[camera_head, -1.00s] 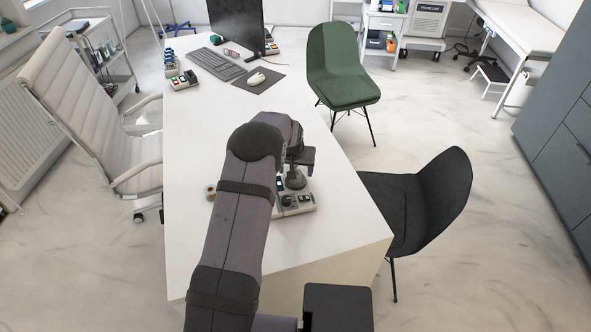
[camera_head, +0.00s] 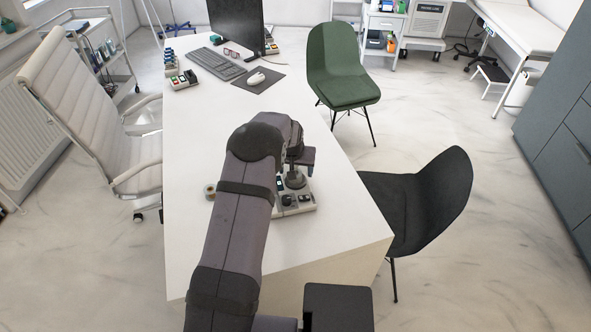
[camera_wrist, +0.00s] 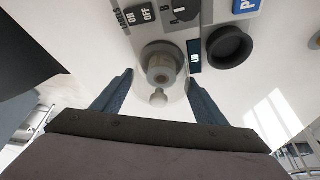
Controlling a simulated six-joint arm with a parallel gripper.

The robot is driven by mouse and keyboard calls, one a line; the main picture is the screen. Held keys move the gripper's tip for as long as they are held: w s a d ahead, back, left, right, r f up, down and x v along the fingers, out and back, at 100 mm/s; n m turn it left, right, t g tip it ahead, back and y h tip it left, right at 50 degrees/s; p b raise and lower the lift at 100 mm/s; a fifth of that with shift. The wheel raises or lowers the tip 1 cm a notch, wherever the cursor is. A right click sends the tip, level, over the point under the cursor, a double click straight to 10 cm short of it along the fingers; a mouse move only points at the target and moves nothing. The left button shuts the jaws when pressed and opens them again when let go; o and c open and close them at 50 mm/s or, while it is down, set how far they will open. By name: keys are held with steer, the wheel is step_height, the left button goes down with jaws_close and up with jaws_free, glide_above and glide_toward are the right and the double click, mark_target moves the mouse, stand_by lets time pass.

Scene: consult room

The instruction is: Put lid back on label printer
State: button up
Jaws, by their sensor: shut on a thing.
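The label printer (camera_head: 297,203) is a pale grey unit with dark knobs and a small display on the white desk, partly hidden behind my arm. In the wrist view, its panel (camera_wrist: 194,18) has switches, a black dial and a round dark knob. A clear domed lid with a small knob (camera_wrist: 158,98) is between my gripper's fingers, over a round spindle-like part (camera_wrist: 160,66) of the printer. My gripper (camera_wrist: 160,92) is shut on the lid. In the head view, my gripper (camera_head: 298,165) is just above the printer. I cannot tell whether the lid is seated.
A small tape roll (camera_head: 210,192) lies on the desk (camera_head: 190,140) left of my arm. A keyboard (camera_head: 217,65), mouse (camera_head: 257,78) and monitor (camera_head: 236,25) are at the back. A black chair (camera_head: 430,195) is close to the desk's right edge. The middle of the desk is clear.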

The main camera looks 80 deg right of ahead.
stand_by(0.9)
steer(key=o, duration=1.4)
steer(key=shift+r, duration=0.1)
steer(key=shift+r+p, duration=2)
steer(key=shift+r, duration=1.4)
steer(key=shift+c, duration=0.6)
jaws_close()
